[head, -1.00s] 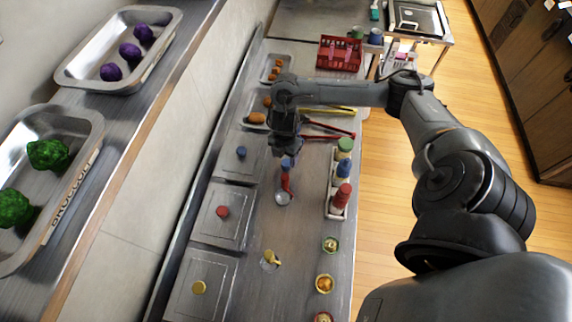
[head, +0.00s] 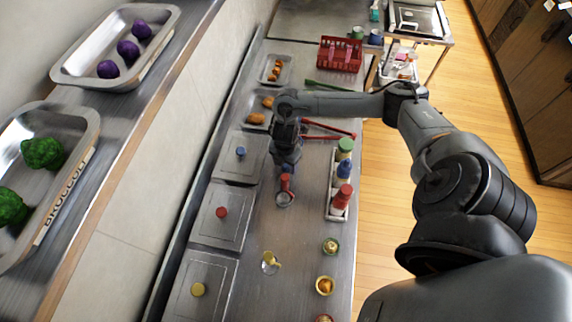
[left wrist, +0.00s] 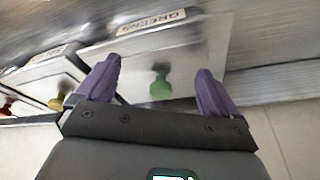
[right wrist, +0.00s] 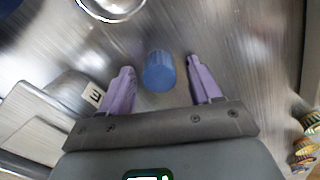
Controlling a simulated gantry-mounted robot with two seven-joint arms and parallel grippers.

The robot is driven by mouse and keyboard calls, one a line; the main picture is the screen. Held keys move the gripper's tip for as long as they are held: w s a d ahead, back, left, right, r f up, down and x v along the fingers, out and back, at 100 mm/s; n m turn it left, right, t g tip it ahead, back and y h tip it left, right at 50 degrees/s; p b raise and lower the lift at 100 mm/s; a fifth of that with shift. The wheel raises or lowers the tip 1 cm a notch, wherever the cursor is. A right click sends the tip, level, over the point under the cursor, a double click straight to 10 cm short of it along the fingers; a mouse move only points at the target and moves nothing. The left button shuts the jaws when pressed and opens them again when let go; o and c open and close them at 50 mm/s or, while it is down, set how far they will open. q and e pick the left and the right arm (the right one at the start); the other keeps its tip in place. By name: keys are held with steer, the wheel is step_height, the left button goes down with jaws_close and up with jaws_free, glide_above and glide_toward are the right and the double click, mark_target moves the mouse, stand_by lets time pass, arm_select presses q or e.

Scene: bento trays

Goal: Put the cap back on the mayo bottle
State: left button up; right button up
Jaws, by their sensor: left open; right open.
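My right gripper (head: 287,155) points down over the middle of the steel counter. In the right wrist view its jaws (right wrist: 159,82) are open, with a small blue cylinder (right wrist: 159,71) just beyond the fingertips and roughly between them. Whether this is the cap I cannot tell. A white caddy (head: 333,212) at the counter's right holds squeeze bottles, one green-topped (head: 345,146), one blue (head: 344,169) and one red (head: 342,195). I cannot read which is mayo. My left gripper (left wrist: 158,78), out of the head view, is open over a lid with a green knob (left wrist: 160,88).
Lidded pans with blue (head: 241,152), red (head: 221,212) and yellow (head: 198,289) knobs line the left. Small cups (head: 325,285) stand at the lower right.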

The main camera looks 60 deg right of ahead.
steer(key=shift+c, duration=0.4)
arm_select(q)
steer(key=shift+d, duration=0.15)
arm_select(e)
steer(key=c, duration=1)
steer(key=shift+c, duration=0.3)
steer(key=shift+r, duration=0.15)
arm_select(q)
steer(key=shift+r, duration=0.15)
arm_select(e)
steer(key=shift+r, duration=0.6)
arm_select(q)
step_height(320, 180, up, 3)
steer(key=p, duration=0.3)
step_height(320, 180, up, 11)
steer(key=p, duration=1.1)
arm_select(e)
step_height(320, 180, up, 26)
steer(key=shift+r, duration=0.25)
arm_select(q)
steer(key=shift+c, duration=0.4)
